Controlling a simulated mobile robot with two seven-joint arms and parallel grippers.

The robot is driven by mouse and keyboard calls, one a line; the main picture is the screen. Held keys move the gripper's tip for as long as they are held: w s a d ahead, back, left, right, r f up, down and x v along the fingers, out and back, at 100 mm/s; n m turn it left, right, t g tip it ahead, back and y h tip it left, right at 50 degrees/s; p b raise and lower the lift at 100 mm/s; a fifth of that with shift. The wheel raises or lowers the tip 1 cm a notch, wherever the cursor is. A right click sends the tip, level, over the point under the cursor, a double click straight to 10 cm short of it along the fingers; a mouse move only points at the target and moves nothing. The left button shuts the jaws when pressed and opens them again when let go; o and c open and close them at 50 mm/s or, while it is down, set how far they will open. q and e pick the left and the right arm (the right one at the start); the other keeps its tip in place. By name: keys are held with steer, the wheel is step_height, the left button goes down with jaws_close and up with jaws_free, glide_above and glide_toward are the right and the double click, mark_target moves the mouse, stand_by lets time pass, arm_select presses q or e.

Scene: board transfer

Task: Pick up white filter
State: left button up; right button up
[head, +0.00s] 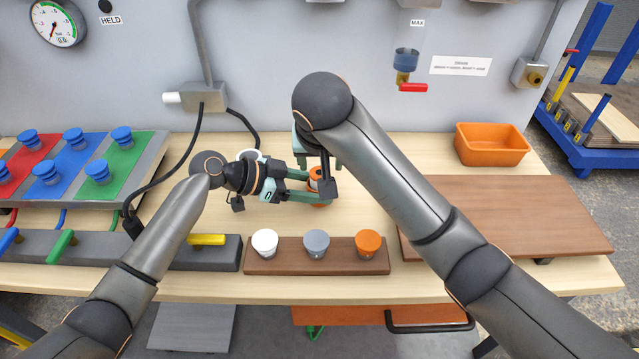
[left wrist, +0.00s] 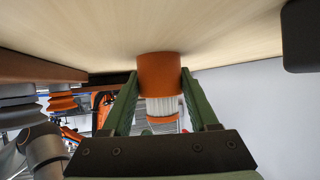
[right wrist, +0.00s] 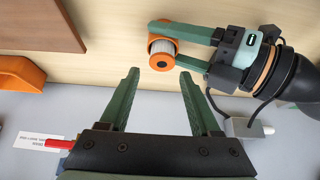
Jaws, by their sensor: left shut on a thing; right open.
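My left gripper (head: 314,186) is shut on a filter with orange end caps and a white pleated body (left wrist: 163,107). The filter's orange cap shows between the fingers in the head view (head: 317,174), and the whole filter shows in the right wrist view (right wrist: 164,46). I cannot tell whether it touches the table. A white round object (head: 249,154) is partly hidden behind my left wrist; I cannot tell whether it is a filter. My right gripper (right wrist: 158,76) is open and empty, beside the held filter. In the head view, my right forearm partly hides it.
A wooden rack (head: 290,268) at the front holds a white cap (head: 265,242), a grey cap (head: 316,242) and an orange cap (head: 368,243). An orange bin (head: 492,146) and a brown board (head: 520,215) are on the right. Coloured panels (head: 70,165) with blue knobs and a black cable are on the left.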

mark_target(320, 174)
steer(key=x, duration=0.5)
steer(key=shift+s+a+f, duration=0.15)
steer(key=shift+s+f, duration=0.05)
jaws_close()
stand_by(0.3)
